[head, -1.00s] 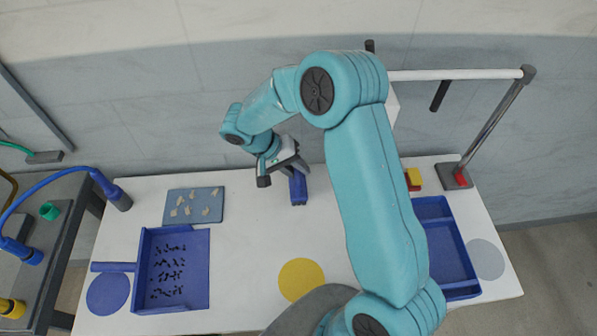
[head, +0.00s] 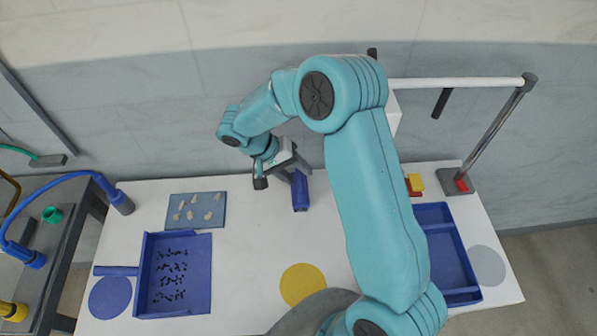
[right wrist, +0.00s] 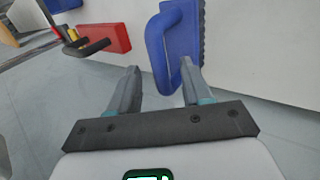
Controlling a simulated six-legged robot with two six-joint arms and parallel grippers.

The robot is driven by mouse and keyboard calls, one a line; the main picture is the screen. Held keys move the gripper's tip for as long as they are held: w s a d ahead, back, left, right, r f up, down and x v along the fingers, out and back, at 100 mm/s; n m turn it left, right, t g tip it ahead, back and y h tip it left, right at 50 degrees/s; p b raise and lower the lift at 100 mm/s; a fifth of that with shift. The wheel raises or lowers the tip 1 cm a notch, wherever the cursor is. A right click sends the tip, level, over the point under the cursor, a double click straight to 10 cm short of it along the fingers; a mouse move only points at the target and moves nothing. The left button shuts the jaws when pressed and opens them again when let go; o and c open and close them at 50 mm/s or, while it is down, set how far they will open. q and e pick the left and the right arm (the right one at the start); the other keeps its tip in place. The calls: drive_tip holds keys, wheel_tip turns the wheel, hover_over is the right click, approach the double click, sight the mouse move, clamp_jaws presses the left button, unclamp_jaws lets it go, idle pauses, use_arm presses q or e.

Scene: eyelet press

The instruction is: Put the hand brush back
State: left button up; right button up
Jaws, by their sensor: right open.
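The hand brush (head: 300,192) is a blue piece with a looped handle, at the back middle of the white table. In the right wrist view the brush (right wrist: 184,38) shows at the top, with a ribbed edge on its right side. My right gripper (head: 275,180) is beside the brush at the back of the table. In the wrist view my right gripper (right wrist: 156,76) is open, and the lower end of the handle loop shows between its fingers, close to the right one. I cannot tell whether they touch. My left gripper is out of view.
A blue dustpan (head: 200,295) with dark bits lies left, below a grey-blue mat (head: 215,205) with pale scraps. A blue tray (head: 465,262), red and yellow blocks (head: 416,183) and a stand (head: 490,125) are right. A yellow disc (head: 303,285) marks the clear middle.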

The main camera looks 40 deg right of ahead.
drive_tip(key=p+v, duration=0.3)
drive_tip(key=v, duration=0.7)
drive_tip(key=shift+a+r, duration=0.15)
drive_tip(key=shift+s, duration=0.1)
